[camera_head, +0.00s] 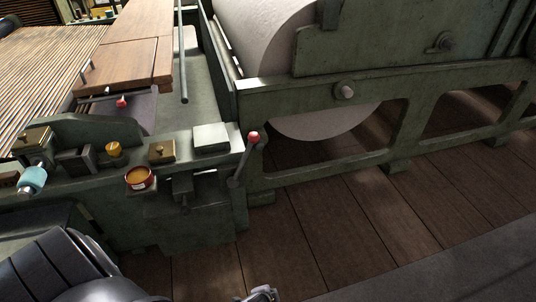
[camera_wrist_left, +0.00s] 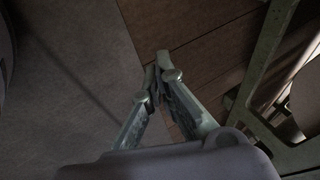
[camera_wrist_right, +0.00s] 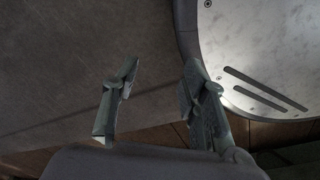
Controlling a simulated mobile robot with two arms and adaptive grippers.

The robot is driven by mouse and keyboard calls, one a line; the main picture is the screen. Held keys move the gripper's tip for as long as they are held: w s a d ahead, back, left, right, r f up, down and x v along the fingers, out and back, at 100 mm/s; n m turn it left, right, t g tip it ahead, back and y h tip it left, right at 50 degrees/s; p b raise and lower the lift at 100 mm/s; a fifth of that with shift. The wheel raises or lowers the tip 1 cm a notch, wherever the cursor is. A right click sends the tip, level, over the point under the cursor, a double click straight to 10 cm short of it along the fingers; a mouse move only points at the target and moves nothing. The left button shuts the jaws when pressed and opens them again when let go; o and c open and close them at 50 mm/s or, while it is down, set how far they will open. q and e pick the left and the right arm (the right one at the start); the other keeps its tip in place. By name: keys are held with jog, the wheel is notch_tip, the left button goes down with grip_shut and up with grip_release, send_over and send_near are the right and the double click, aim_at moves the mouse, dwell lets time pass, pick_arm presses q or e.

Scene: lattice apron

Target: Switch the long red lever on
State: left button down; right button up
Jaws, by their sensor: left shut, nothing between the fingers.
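The long red lever is a thin dark rod with a red knob (camera_head: 253,137) at its top. It stands at the right end of the green machine bench, tilted with the knob up and to the right. My left gripper (camera_wrist_left: 162,80) is shut and empty in the left wrist view, above the floor. A small metal piece at the bottom edge of the head view looks like its tip, below and apart from the lever. My right gripper (camera_wrist_right: 155,88) is open and empty in its wrist view, away from the lever.
The green bench carries an orange-filled round tin (camera_head: 140,178), a white block (camera_head: 211,138), brass pieces and a cyan-handled tool (camera_head: 33,179). A shorter red-tipped rod (camera_head: 122,102) is behind. A large pale roller (camera_head: 262,35) stands in the green frame (camera_head: 345,91). Plank floor (camera_head: 330,220) is clear.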

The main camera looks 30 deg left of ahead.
pick_arm(q)
jog(key=w+a+r+m+t+y+b, duration=0.1)
jog(key=w+r+m+t+b, duration=0.3)
jog(key=w, duration=0.8)
jog(key=w+a+r+t+y+b, duration=0.1)
jog(key=w+a+r+y+b, duration=0.1)
jog(key=w+r, duration=0.5)
jog(key=w+a+r+t+y+b, duration=0.1)
jog(key=w+a+r+y, duration=0.2)
jog(key=r, duration=0.6)
jog(key=w+a+r+y+b, duration=0.1)
jog(key=a+r+y, duration=0.1)
jog(key=r, duration=0.7)
jog(key=w+a+r+t+y+b, duration=0.1)
jog(key=a+r+y+b, duration=0.1)
jog(key=r, duration=0.7)
jog(key=shift+w+a+n+y+b, duration=0.3)
jog(key=shift+w+a, duration=0.1)
jog(key=shift+a, duration=0.4)
pick_arm(e)
jog(key=w+a+r+t, duration=0.1)
jog(key=w+r, duration=0.5)
jog(key=w, duration=0.4)
jog(key=shift+a+r, duration=0.15)
jog(key=shift+a, duration=0.05)
pick_arm(q)
jog(key=shift+w, duration=0.1)
pick_arm(e)
jog(key=shift+w, duration=0.1)
